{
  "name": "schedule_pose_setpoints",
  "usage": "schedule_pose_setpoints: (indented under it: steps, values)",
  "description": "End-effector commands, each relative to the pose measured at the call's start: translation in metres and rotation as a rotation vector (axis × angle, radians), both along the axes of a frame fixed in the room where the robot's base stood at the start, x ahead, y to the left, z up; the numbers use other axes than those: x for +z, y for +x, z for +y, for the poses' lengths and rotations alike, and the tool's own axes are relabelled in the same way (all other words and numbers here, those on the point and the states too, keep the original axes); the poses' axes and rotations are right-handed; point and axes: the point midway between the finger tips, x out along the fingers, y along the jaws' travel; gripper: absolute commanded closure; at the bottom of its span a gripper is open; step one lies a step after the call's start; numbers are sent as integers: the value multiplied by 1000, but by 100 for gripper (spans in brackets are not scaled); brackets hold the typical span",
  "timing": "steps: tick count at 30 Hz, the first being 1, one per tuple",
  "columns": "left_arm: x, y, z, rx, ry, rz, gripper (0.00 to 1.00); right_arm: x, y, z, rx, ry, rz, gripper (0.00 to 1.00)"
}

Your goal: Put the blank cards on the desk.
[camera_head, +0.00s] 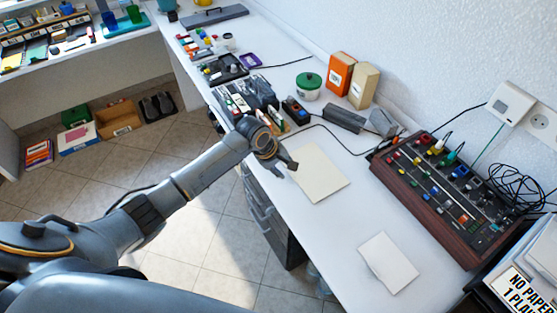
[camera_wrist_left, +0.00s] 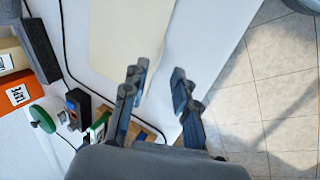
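A large cream blank card (camera_head: 318,172) lies flat on the white desk (camera_head: 325,228); it also shows in the left wrist view (camera_wrist_left: 115,40). A smaller white blank card (camera_head: 388,262) lies flat nearer the front of the desk. My left gripper (camera_head: 289,163) is over the desk at the upper left edge of the cream card. In the left wrist view its two fingers (camera_wrist_left: 158,90) are apart with nothing between them. Whether the fingertips touch the desk is hard to tell. My right gripper is not in view.
A wooden control panel (camera_head: 440,195) stands right of the cards. Orange (camera_head: 340,74) and beige boxes (camera_head: 363,84) and a green-lidded jar (camera_head: 308,86) stand behind. Small gadgets (camera_head: 245,98) crowd the desk beyond my gripper. Desk between the two cards is clear.

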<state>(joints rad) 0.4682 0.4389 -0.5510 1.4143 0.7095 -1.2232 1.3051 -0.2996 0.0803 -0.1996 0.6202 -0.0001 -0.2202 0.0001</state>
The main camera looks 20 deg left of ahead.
Motion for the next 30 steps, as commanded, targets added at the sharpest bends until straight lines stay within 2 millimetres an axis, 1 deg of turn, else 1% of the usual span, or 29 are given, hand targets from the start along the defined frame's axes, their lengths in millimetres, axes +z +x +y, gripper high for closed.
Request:
schedule_pose_setpoints:
  steps: [1, 6, 9, 12, 17, 30]
  values:
    - [11, -4, 4, -2, 2, -3, 72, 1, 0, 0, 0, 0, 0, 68]
    - [40, -14, 12, -1, 1, -1, 72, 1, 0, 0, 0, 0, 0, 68]
    - [51, -18, 15, -1, 1, 1, 72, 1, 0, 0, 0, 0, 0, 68]
    - [58, -21, 16, 0, 0, 1, 72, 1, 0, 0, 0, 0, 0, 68]
    - [61, -22, 17, 0, 1, 2, 72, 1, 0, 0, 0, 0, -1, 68]
    - [59, -24, 16, -9, 2, 1, 72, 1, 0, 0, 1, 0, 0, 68]
